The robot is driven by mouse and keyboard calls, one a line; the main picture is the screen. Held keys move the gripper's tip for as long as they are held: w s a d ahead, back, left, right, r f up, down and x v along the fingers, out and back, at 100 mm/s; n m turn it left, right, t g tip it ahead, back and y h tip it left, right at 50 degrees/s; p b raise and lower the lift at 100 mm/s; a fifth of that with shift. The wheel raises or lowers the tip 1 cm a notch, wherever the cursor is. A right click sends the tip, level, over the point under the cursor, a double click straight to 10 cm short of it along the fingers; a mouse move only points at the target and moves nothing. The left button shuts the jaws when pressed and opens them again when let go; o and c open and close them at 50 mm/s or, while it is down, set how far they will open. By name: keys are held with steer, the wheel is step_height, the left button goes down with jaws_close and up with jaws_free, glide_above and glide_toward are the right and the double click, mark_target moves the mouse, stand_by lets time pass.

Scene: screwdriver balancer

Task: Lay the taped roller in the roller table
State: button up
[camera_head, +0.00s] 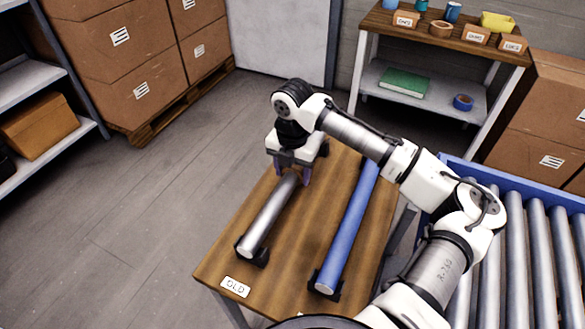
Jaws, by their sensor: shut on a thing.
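A grey metal roller (268,217) lies lengthwise on the left of a small wooden table, its near end at a black cradle. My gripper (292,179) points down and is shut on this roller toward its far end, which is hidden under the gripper. I see no tape on the visible part. A blue roller (348,228) lies to its right, its near end in another black cradle; my arm hides its far end. The roller table (539,194), with a blue frame and several grey rollers, stands at the right, partly hidden by my arm and cut by the picture edge.
The wooden table (222,262) carries a label reading "OLD" (236,286) at its front left. A shelf bench (440,38) with small boxes and cups stands at the back. Cardboard boxes stand on a pallet (170,108) at back left. The floor at left is clear.

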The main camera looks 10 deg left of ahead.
steer(key=o, duration=1.4)
steer(key=shift+c, duration=0.2)
steer(key=shift+r, duration=0.1)
step_height(320, 180, up, 14)
steer(key=b, duration=0.1)
